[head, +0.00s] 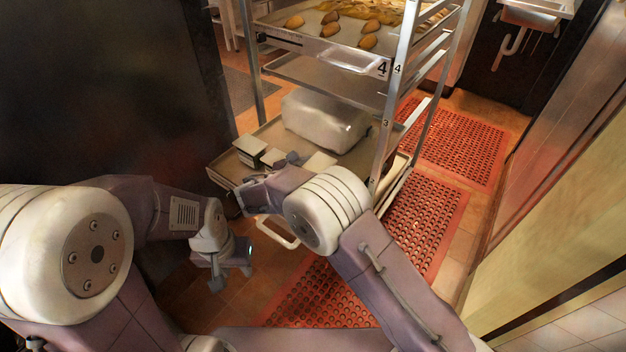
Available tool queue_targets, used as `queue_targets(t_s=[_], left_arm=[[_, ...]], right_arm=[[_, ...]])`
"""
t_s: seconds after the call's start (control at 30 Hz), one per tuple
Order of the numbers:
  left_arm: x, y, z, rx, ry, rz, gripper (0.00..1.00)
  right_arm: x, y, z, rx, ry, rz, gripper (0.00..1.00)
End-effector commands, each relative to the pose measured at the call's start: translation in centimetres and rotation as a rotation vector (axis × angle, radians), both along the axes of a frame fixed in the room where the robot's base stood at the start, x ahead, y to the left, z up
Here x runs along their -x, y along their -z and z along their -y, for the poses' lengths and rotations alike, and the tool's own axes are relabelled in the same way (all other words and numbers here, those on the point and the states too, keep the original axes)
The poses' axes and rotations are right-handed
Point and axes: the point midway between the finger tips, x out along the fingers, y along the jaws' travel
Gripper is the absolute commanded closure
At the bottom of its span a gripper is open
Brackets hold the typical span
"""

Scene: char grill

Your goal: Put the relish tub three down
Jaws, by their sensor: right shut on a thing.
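My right gripper (286,160) reaches over a low pulled-out tray (222,168) of the metal rack. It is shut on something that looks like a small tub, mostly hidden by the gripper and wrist. Small pale box-like tubs stand beside it: one to the left (249,146), another close by (273,156), and a pale one to the right (320,162). I cannot read which is the relish tub. My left gripper (231,278) hangs low in front of the rack, fingers apart, with nothing seen between them.
A large white wrapped bundle (325,122) sits on the same tray behind the tubs. A shelf labelled 4 (330,55) holds food above, and a post carries a 3 (385,123). Red perforated mats (425,225) cover the floor. A dark panel (95,95) stands left.

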Motion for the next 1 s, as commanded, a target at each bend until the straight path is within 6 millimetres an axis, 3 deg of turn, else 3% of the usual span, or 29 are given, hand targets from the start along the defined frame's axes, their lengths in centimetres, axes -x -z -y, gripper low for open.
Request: queue_targets(t_s=[0.1, 0.27, 0.5, 0.83, 0.87, 0.93, 1.0], left_arm=[[0.0, 0.4, 0.0, 0.000, 0.000, 0.000, 0.64], [0.0, 0.5, 0.0, 0.000, 0.000, 0.000, 0.64], [0.0, 2.4, 0.0, 0.000, 0.000, 0.000, 0.64], [0.0, 2.2, 0.0, 0.000, 0.000, 0.000, 0.64], [0.0, 2.2, 0.0, 0.000, 0.000, 0.000, 0.64], [0.0, 2.2, 0.0, 0.000, 0.000, 0.000, 0.64], [0.0, 2.2, 0.0, 0.000, 0.000, 0.000, 0.64]], right_arm=[[-0.1, 0.6, -1.1, 0.001, 0.000, 0.002, 0.97], [-0.1, 0.9, -1.1, 0.001, 0.001, 0.001, 0.97], [-0.1, 4.8, -1.1, 0.002, -0.001, 0.000, 0.97], [-0.1, 4.9, -1.1, 0.001, 0.000, 0.001, 0.97], [-0.1, 5.0, -1.1, 0.001, 0.001, -0.001, 0.33], [-0.1, 4.9, -1.1, 0.000, 0.000, 0.000, 0.17], [-0.1, 4.9, -1.1, 0.000, 0.001, 0.000, 0.17]])
